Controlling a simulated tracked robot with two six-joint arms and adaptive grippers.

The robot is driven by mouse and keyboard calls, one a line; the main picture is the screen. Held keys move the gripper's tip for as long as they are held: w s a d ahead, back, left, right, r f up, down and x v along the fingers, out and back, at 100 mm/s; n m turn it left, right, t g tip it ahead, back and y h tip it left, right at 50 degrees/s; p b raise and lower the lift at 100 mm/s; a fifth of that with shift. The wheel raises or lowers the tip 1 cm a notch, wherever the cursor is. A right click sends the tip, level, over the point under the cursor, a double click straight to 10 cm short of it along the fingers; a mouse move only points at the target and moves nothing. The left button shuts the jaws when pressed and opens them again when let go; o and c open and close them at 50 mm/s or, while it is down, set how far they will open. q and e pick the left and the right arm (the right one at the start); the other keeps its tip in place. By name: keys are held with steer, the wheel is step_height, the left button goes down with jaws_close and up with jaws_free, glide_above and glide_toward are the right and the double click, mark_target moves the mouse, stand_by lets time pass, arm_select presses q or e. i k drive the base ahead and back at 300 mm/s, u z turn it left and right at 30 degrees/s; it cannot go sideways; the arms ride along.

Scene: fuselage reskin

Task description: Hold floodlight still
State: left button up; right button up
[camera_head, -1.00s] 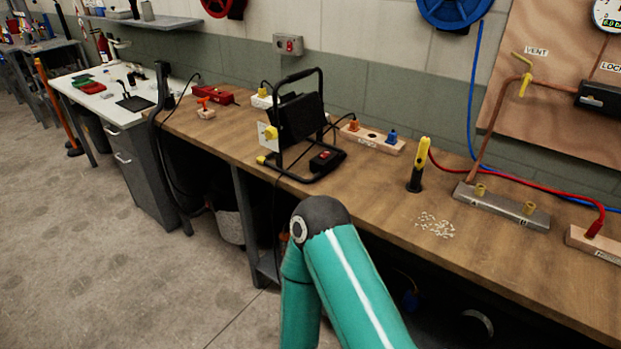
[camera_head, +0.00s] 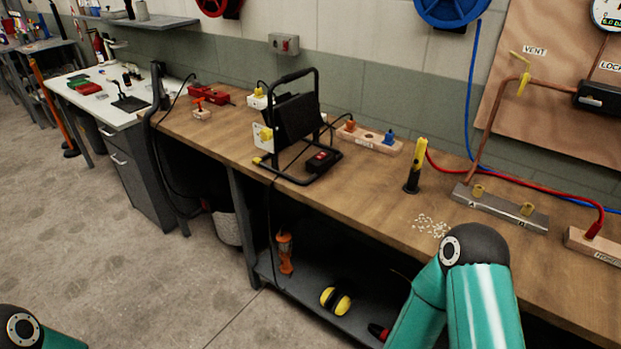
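The floodlight (camera_head: 293,121) stands upright on the wooden workbench, left of the middle of the view. It has a black lamp body in a black tubular frame, a white plate with a yellow knob on its left side, and a red switch box at its foot. A black cable runs from it. My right arm's teal links show at the bottom right, apart from the floodlight. A bit of my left arm shows in the bottom left corner. Neither gripper is in the picture.
The workbench (camera_head: 360,200) also holds a wooden block with orange and blue plugs (camera_head: 369,138), a yellow-black tool (camera_head: 415,165), white bits (camera_head: 431,226) and a metal manifold (camera_head: 499,207). Yellow earmuffs (camera_head: 336,299) lie on the shelf below. Bench in front of the floodlight is clear.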

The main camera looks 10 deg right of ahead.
mark_target(265, 135)
steer(key=z, duration=0.05)
steer(key=i, duration=0.95)
